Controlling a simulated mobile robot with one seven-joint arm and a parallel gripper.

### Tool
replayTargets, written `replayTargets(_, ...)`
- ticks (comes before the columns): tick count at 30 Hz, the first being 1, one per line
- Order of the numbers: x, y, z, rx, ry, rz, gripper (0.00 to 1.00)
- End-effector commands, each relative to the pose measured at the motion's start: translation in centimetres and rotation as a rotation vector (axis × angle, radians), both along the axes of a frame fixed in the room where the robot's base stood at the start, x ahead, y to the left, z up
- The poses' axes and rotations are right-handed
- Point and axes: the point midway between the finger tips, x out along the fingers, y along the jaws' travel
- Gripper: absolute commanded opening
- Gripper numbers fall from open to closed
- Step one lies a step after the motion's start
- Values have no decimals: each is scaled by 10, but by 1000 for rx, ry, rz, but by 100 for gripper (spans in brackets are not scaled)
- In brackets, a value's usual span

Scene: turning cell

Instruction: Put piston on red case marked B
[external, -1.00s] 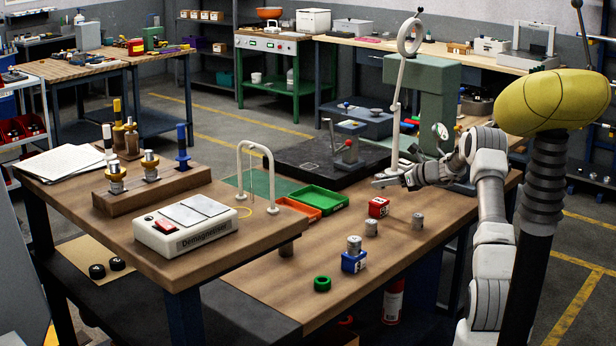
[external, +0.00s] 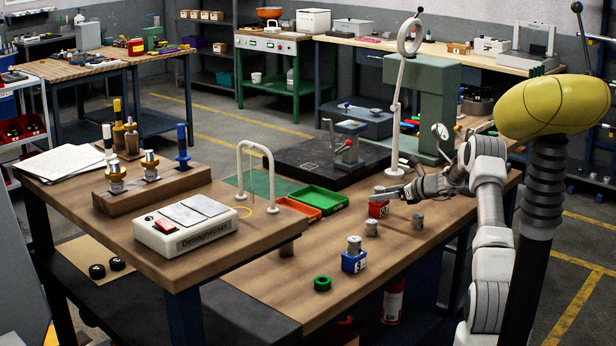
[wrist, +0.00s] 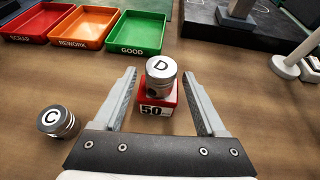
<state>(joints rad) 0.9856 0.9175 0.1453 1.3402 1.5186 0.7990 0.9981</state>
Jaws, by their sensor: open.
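A red case (wrist: 157,112) stands on the wooden bench; its near label reads 50 and I cannot make out a B. A metal piston marked D (wrist: 160,74) stands upright on it. My gripper (wrist: 159,73) is open, its fingers on either side of piston D, apart from it. A piston marked C (wrist: 58,120) stands on the bench left of the left finger.
A green ring (external: 322,283) lies near the front edge. Scrap (wrist: 31,24), rework (wrist: 83,27) and good (wrist: 136,34) trays lie beyond. A lamp base (wrist: 285,68) stands to the right.

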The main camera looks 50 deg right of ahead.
Motion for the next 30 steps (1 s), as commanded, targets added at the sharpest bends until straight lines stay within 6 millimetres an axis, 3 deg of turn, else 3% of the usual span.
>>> replayTargets(7, -3, -1, 6, -1, 0, -2, 74)
replayTargets(21, -89, -8, 41, 0, 0, -3, 74)
replayTargets(30, -111, -8, 50, 0, 0, 1, 74)
